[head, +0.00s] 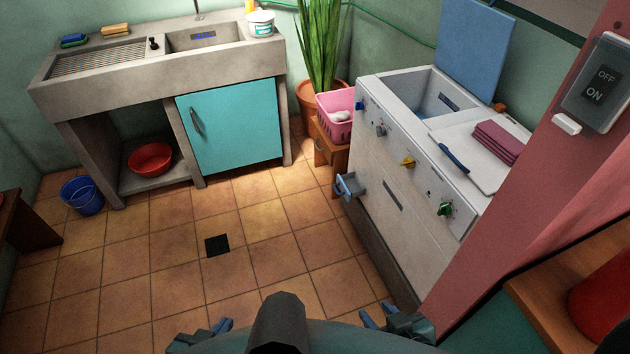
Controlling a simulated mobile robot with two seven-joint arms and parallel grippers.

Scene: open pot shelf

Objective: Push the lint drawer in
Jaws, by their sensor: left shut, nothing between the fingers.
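The lint drawer (350,187) is a small grey drawer with a blue front, low on the front of the white twin-tub washing machine (385,165), near its left end. It sticks out from the machine's front. My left gripper (212,330) is at the bottom edge of the view, shut and empty, well apart from the drawer. My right gripper (385,316) is also at the bottom edge, nearer the machine but apart from the drawer. Its fingertips are too small and partly hidden to tell whether they are open.
The tiled floor (270,222) in front of the drawer is clear, with a dark drain (217,246). A wooden stool (328,150) with a pink basket (336,112) stands beside the machine. A pink wall edge (530,170) rises at the right. A blue bucket (82,196) stands far left.

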